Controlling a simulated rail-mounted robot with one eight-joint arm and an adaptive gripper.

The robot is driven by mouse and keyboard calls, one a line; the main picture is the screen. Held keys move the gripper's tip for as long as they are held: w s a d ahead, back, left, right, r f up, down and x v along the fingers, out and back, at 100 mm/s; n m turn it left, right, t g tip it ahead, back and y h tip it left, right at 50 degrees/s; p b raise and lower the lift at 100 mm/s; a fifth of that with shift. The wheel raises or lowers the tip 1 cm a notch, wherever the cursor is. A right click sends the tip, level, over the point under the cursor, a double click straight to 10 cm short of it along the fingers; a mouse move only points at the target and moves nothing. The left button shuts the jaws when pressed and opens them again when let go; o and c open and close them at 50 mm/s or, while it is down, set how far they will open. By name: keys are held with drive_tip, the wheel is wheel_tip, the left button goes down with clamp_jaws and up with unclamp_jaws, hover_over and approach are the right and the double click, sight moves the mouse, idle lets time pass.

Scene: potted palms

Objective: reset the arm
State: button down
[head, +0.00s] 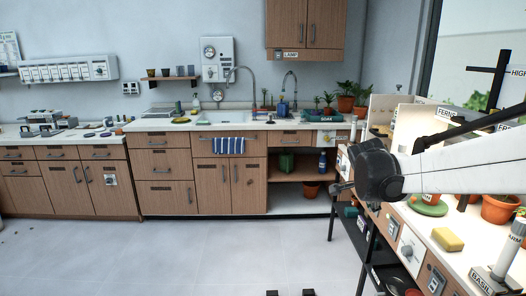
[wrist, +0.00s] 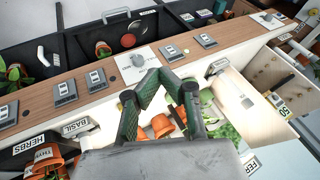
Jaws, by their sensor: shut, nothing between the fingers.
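My arm (head: 465,173) reaches in from the right edge in the head view, above the right-hand workbench. Its dark wrist joint (head: 378,175) hangs out near the front edge of that bench, and my gripper is small and hard to make out there. In the wrist view my gripper (wrist: 172,88) shows its dark green fingers at the lower middle. They are shut and hold nothing. Orange pots (wrist: 162,125) and green leaves appear behind and between the fingers, lower down on the bench.
A sink counter (head: 230,125) stands at the back. The grey floor (head: 190,255) is clear in the middle.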

drive_tip(key=s+a+r+n+y+p, duration=0.1)
drive_tip(key=s+a+r+n, duration=0.25)
drive_tip(key=s, duration=0.55)
drive_tip(key=s+a+r+n+y+p, duration=0.1)
drive_tip(key=s+a+r+n+p, duration=0.15)
drive_tip(key=s+n, duration=0.4)
drive_tip(key=s+a+n+t+y+p, duration=0.1)
drive_tip(key=s+a+n, duration=0.2)
drive_tip(key=s, duration=0.5)
drive_tip(key=s+a+n+y+p, duration=0.1)
drive_tip(key=s+a+n, duration=0.2)
drive_tip(key=s, duration=0.6)
drive_tip(key=shift+f+n+t, duration=0.3)
drive_tip(key=shift+f+t, duration=0.1)
drive_tip(key=shift+f, duration=0.05)
drive_tip(key=shift+a, duration=0.1)
